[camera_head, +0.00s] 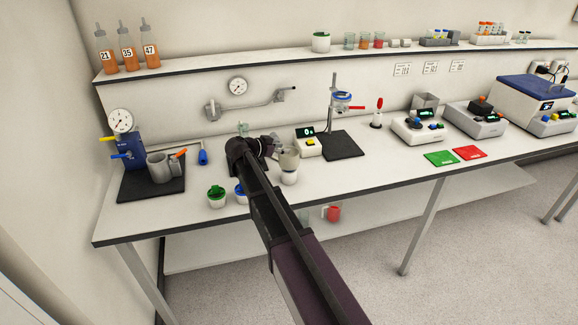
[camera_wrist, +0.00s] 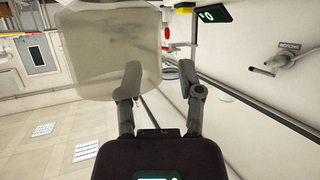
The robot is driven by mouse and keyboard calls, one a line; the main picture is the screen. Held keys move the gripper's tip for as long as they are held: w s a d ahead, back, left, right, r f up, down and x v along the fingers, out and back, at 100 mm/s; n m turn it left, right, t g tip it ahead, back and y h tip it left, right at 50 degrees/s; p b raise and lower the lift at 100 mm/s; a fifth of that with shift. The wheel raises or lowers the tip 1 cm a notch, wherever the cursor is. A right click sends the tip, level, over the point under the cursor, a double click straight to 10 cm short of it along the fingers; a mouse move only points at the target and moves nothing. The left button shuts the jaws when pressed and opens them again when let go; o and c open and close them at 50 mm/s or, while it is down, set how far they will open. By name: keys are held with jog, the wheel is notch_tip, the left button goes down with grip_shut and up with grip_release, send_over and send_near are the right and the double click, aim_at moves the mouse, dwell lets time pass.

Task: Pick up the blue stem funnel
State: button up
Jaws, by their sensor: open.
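A white cup with a blue top piece (camera_head: 241,189) stands near the bench's front edge, partly hidden behind my arm. I cannot tell whether that blue piece is the stem funnel. A blue ring-shaped piece (camera_head: 342,96) sits on the clamp stand at the back; a small blue rim (camera_wrist: 170,74) also shows in the wrist view beyond my fingers. My gripper (camera_head: 272,148) is over the bench, left of the stand. In the wrist view my gripper (camera_wrist: 163,85) is open, with nothing seen between its fingers. A pale translucent vessel (camera_wrist: 108,50) looms close beyond the left finger.
A pale cup (camera_head: 289,166) stands just right of my gripper. A green-topped white cup (camera_head: 216,197) is to the left. A scale (camera_head: 307,147) and a black mat (camera_head: 341,146) lie to the right. A grey pot (camera_head: 157,167) stands on the left mat.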

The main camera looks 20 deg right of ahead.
grip_shut()
jog(key=shift+r, duration=0.15)
dwell(0.4)
notch_tip(320, 180, up, 10)
jog(key=p, duration=1)
jog(key=shift+d, duration=0.15)
dwell(0.6)
